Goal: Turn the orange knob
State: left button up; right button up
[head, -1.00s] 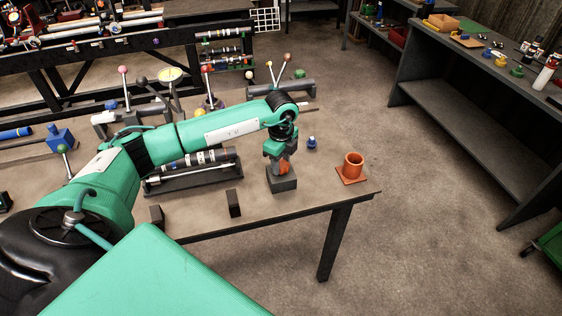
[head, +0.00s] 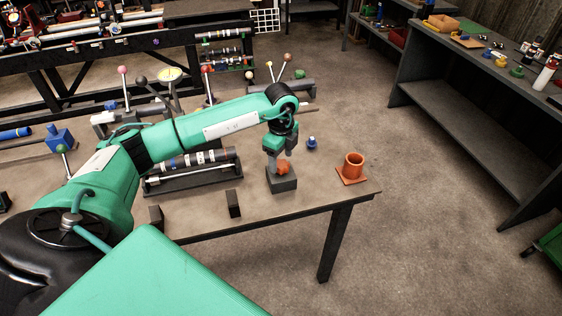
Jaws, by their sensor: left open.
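The orange knob (head: 283,168) sits on top of a dark block (head: 283,184) near the front right of the brown table. My left gripper (head: 281,157) points down just above the knob, with its fingers open and spread to either side. The fingertips are close to the knob's top, and I cannot tell whether they touch it. Part of the knob's upper side is hidden by the gripper. My right gripper is not in view.
An orange cup on a square base (head: 353,167) stands to the right on the table (head: 205,215). A small blue piece (head: 312,143) stands behind the knob. A dark shaft in a cradle (head: 192,172) lies to the left. Two upright dark blocks stand near the front edge.

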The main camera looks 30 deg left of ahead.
aim_at(281, 164)
pick_arm(q)
notch_tip(281, 164, up, 12)
jog(key=b, duration=0.2)
jog(key=shift+f, duration=0.1)
dwell(0.4)
